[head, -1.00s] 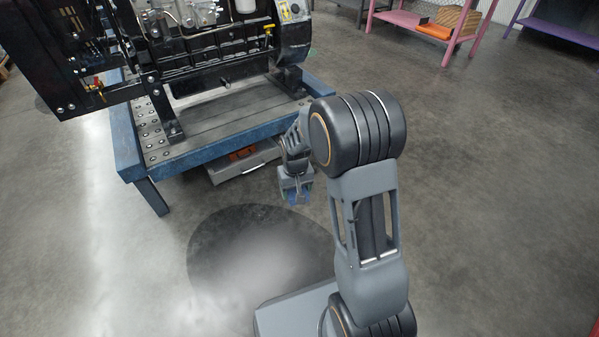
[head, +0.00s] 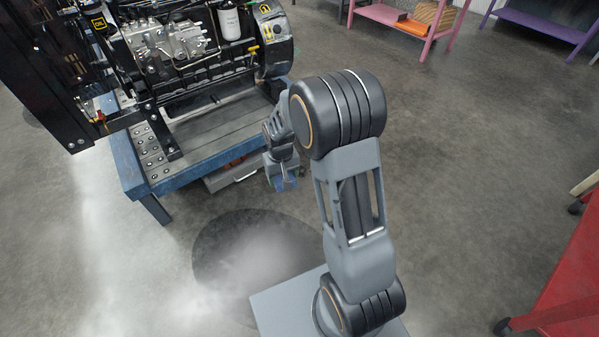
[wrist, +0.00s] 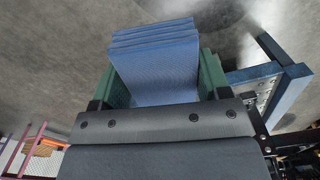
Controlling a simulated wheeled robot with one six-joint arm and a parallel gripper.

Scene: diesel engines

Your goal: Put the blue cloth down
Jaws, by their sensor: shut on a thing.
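The blue cloth (wrist: 156,62) is folded in layers and sits between the two green fingers of my gripper (wrist: 158,85) in the wrist view. My gripper is shut on it. In the head view my gripper (head: 283,180) hangs in front of the blue workbench, and a small blue part of the cloth (head: 287,184) shows at its tip. Grey floor lies below the cloth.
A blue workbench (head: 127,167) bears a diesel engine (head: 185,50). A grey drawer (head: 232,176) is under it. A pink shelf (head: 385,14) and a purple shelf (head: 545,30) stand at the back. A red cart (head: 570,270) is at the right. Open floor lies at centre right.

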